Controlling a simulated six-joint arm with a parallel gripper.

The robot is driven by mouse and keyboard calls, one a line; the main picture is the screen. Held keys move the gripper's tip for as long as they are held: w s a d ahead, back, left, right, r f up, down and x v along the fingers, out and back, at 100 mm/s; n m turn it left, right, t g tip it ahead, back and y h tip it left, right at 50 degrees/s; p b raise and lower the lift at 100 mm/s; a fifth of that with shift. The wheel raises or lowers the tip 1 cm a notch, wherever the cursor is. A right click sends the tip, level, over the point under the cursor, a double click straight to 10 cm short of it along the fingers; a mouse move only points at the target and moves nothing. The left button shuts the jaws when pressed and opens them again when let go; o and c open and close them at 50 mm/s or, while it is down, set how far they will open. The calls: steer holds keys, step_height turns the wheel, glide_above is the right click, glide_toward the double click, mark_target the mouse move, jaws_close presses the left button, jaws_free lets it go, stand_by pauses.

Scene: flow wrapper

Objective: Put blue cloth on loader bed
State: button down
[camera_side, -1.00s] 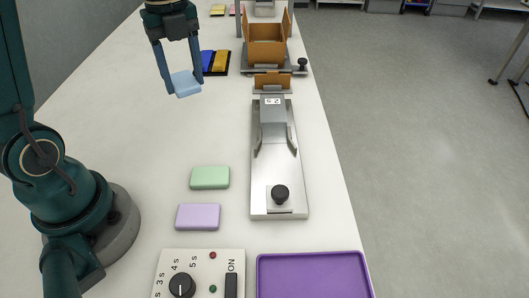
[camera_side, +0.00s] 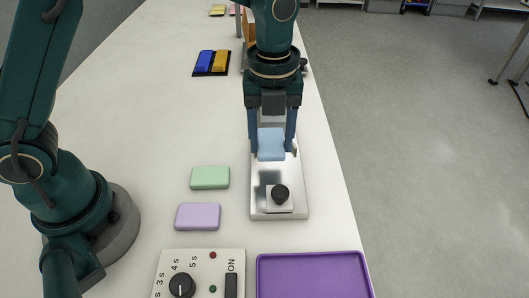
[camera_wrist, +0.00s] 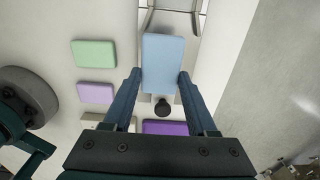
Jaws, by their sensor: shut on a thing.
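The blue cloth (camera_side: 271,145) is a light blue folded block between the fingers of my gripper (camera_side: 272,148). My gripper is shut on it and holds it over the silver loader bed (camera_side: 262,196), between the side guides. In the wrist view the cloth (camera_wrist: 163,62) sits at the fingertips, above the bed and its black knob (camera_wrist: 162,108). I cannot tell whether the cloth touches the bed. My arm hides the bed's far end in the side view.
A green block (camera_side: 210,177) and a lilac block (camera_side: 198,216) lie left of the bed. A control panel (camera_side: 225,262) and a purple tray (camera_side: 313,256) are in front. A black tray (camera_side: 196,71) with blue and yellow pieces lies behind. The table right of the bed is narrow.

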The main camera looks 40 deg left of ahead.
mark_target(277, 174)
steer(key=shift+d+f, duration=0.5)
steer(key=shift+d, duration=0.25)
steer(key=shift+w+f, duration=0.1)
steer(key=shift+f, duration=1.9)
steer(key=shift+f, duration=0.15)
steer(key=shift+c, duration=1)
jaws_free()
